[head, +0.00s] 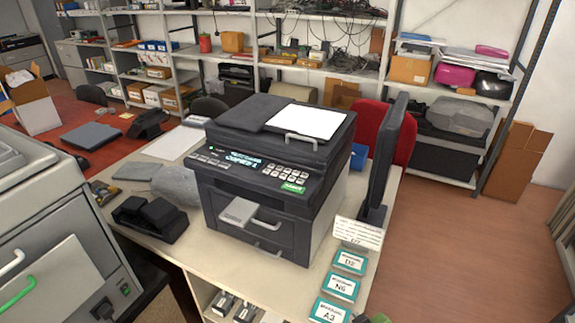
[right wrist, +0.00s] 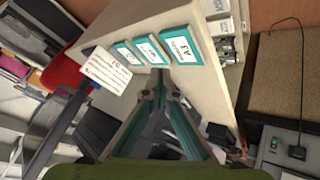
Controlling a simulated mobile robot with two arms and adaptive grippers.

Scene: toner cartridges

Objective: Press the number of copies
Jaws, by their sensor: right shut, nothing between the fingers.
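The dark grey copier (head: 262,209) stands on the light desk in the head view, a white sheet (head: 305,121) on its lid. Its sloped front panel holds a lit display (head: 243,158), a keypad of pale buttons (head: 290,177) and a green button (head: 293,188). A white text card (head: 358,234) stands to the right of the copier; its print is too small to read. It also shows in the right wrist view (right wrist: 107,73). My right gripper (right wrist: 161,76) is shut and empty in the right wrist view, pointing towards the labelled boxes.
Several teal-and-white labelled boxes, one marked A3 (head: 330,311), line the desk's right edge. A black monitor (head: 385,160) stands right of the copier. A dark device (head: 150,218) sits to its left. A grey machine (head: 55,230) fills the left foreground. The floor at right is clear.

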